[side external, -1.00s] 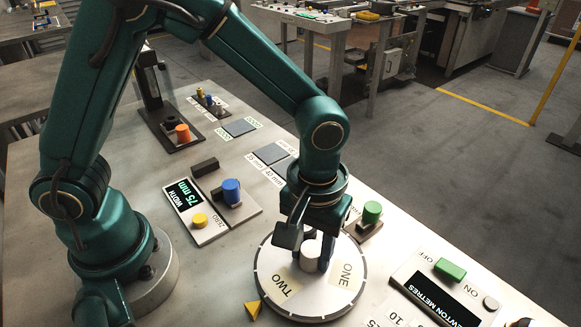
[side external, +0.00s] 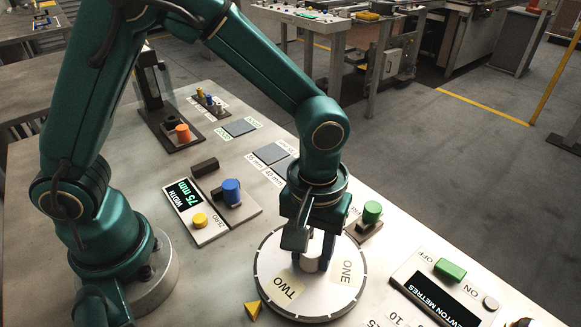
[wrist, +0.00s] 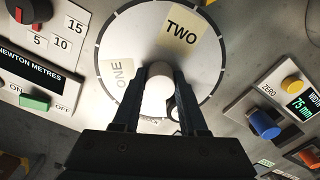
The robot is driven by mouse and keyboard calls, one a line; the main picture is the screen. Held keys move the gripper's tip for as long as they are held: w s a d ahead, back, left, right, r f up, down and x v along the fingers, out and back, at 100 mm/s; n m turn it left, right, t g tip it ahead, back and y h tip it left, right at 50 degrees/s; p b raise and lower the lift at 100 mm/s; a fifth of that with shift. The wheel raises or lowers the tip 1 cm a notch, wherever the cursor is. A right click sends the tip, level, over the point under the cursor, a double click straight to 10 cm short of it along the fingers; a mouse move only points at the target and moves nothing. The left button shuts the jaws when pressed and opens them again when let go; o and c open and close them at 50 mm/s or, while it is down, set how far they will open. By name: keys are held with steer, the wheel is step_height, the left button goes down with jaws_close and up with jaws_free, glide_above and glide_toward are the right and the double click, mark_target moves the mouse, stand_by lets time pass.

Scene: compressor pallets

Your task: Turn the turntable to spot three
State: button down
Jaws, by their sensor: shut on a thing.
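The turntable (side external: 325,305) is a round white disc with tick marks on its rim and a pale upright knob (side external: 311,262) at its centre. My gripper (side external: 314,252) points down and is shut on the knob; in the wrist view its two fingers (wrist: 159,98) flank the knob. The TWO label (side external: 291,288) lies on the front left of the disc and the ONE label (side external: 347,271) on the right. A yellow pointer (side external: 252,311) sits beside the rim at front left, nearest TWO. The far side of the disc is partly hidden by my gripper.
A width gauge (side external: 193,205) with a blue knob (side external: 231,191) stands left of the turntable. A green-knobbed fixture (side external: 372,212) stands close behind right. The newton-metres panel (side external: 436,297) with a green switch is at right.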

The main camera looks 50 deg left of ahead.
mark_target(312, 248)
steer(key=shift+n, duration=5.7)
steer(key=shift+w+n, duration=0.1)
steer(key=shift+n, duration=5.6)
steer(key=shift+c, duration=2.2)
jaws_free()
steer(key=shift+r, duration=2.6)
